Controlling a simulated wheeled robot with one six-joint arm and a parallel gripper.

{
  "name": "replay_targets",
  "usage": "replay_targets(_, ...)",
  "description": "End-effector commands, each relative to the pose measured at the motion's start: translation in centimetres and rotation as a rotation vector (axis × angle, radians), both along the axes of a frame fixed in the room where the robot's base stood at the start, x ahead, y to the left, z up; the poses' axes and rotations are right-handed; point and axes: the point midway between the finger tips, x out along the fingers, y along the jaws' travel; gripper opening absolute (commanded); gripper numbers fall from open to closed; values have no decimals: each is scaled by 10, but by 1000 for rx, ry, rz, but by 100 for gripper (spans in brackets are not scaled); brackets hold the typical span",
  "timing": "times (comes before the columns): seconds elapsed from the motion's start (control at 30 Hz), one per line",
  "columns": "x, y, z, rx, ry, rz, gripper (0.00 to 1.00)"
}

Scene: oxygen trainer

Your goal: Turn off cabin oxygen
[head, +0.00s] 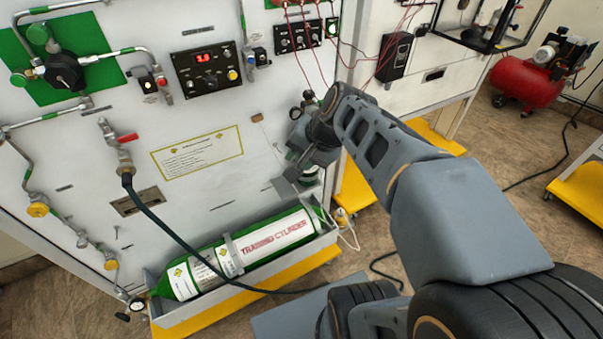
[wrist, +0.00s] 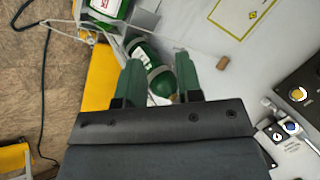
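The oxygen trainer panel (head: 120,190) is a white upright board with pipes, valves and switches. Its labels are too small to read, so I cannot tell which control is for cabin oxygen. A red-handled valve (head: 127,138) sits on the left half, with a dark hose below it. A small green cylinder with a grey band (wrist: 149,62) is on the right of the panel. My gripper (wrist: 158,75) is open in the wrist view, its two green fingers apart with the small cylinder showing between and beyond them. I cannot tell whether they touch it. In the head view my arm partly hides this area.
A black control box with a red display (head: 206,70) is above a yellow-bordered placard (head: 197,153). A large green and white training cylinder (head: 275,236) lies in a low tray. A cork-like peg (wrist: 222,62) sticks out near the gripper. A red compressor (head: 526,84) stands back right.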

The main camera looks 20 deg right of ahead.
Motion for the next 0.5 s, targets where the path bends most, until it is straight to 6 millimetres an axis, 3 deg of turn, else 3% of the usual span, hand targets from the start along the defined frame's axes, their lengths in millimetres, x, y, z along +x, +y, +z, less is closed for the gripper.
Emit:
replay_targets(0.2,-16,7,-18,-111,13,119,33)
replay_targets(0.5,-24,9,-26,-166,18,178,33)
